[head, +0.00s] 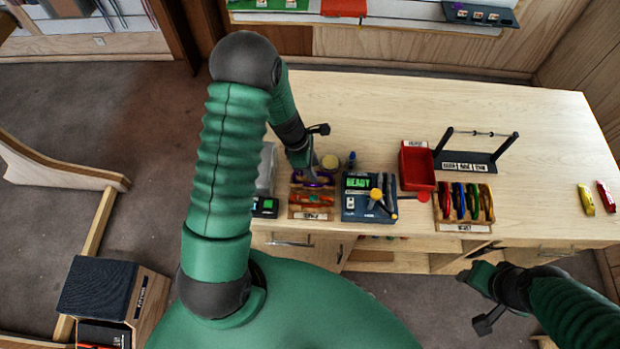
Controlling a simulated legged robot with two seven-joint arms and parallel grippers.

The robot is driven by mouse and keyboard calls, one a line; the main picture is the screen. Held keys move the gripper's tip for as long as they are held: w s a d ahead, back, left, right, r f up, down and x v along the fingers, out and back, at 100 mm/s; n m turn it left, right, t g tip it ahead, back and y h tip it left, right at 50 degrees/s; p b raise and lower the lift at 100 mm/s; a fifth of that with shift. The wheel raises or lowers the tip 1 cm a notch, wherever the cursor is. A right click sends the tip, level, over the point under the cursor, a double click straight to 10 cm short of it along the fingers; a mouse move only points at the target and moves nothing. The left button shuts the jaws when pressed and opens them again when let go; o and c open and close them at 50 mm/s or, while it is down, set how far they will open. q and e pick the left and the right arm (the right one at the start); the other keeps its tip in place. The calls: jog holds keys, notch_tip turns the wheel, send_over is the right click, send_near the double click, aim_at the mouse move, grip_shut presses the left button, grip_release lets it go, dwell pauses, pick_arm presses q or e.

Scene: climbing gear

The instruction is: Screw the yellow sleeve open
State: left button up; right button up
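A small device with a green READY display (358,183) stands near the table's front edge. A yellow knob-like part (376,195) sits on it, with a thin yellow rod beside it; this may be the yellow sleeve, but it is too small to be sure. My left gripper (311,168) points down over the wooden rack with purple and orange gear (311,201), left of the device. Its fingertips are too small and partly hidden to show whether they are open. My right gripper (474,277) is low at the right, in front of the table edge and away from the gear.
A red bin (417,168) and a wooden rack of coloured carabiners (465,203) stand right of the device. Behind them is a black stand with a bar (478,157). A yellow item (586,200) and a red item (606,197) lie far right. The table's back is clear.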

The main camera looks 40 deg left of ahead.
pick_arm(q)
jog(key=shift+r+p, duration=0.7)
jog(key=shift+r, duration=0.2)
jog(key=shift+s+d+f, duration=0.1)
jog(key=shift+s+d, duration=0.15)
jog(key=shift+s, duration=0.25)
jog(key=shift+s+d, duration=0.1)
jog(key=shift+b, duration=0.3)
notch_tip(320, 180, down, 3)
jog(key=shift+r+b, duration=0.1)
jog(key=shift+b, duration=1.1)
